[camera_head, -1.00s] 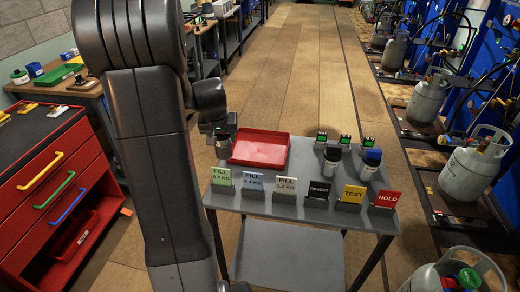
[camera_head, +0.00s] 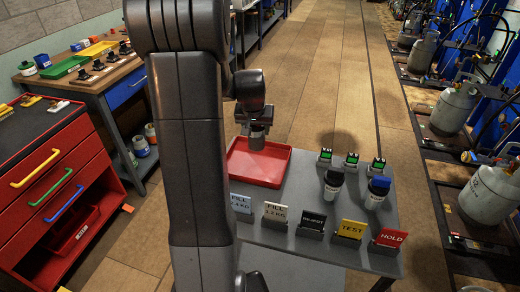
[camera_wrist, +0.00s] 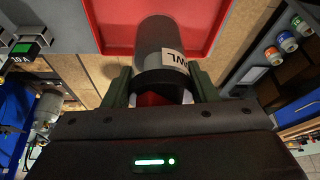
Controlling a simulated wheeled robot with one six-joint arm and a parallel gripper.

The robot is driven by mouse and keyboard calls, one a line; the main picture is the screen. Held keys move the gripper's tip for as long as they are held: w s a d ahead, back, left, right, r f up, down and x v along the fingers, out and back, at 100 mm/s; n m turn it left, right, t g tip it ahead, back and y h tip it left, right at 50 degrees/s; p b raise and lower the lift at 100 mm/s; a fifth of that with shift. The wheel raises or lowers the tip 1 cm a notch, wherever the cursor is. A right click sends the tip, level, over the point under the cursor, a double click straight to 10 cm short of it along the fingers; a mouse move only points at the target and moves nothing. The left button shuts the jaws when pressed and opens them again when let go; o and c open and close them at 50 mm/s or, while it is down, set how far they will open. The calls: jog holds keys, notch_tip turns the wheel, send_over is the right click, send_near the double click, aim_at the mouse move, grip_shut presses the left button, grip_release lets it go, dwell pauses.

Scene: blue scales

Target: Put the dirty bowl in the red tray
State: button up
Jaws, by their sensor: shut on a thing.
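My gripper (camera_head: 256,124) is shut on a dark grey cylinder, the bowl (camera_head: 257,142), which carries a pale label ending in letters like "WL". In the wrist view the bowl (camera_wrist: 160,45) sits between the two green fingers of my gripper (camera_wrist: 162,78). The red tray (camera_head: 275,170) lies on the grey cart at its far left and looks empty. In the head view the bowl overlaps the tray's far part and seems held above it. The tray (camera_wrist: 112,28) also shows behind the bowl in the wrist view. Dirt on the bowl cannot be made out.
Sign cards such as the yellow TEST card (camera_head: 351,229) and red HOLD card (camera_head: 390,238) line the cart's near edge.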

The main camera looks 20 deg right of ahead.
aim_at(256, 144)
jog(key=shift+f, duration=3.55)
jog(key=shift+f, duration=0.2)
jog(key=o, duration=1.1)
jog(key=shift+r, duration=0.1)
jog(key=shift+a+r, duration=0.1)
jog(key=shift+r, duration=0.25)
jog(key=v, duration=1.1)
jog(key=shift+s+r, duration=0.15)
jog(key=shift+r, duration=0.1)
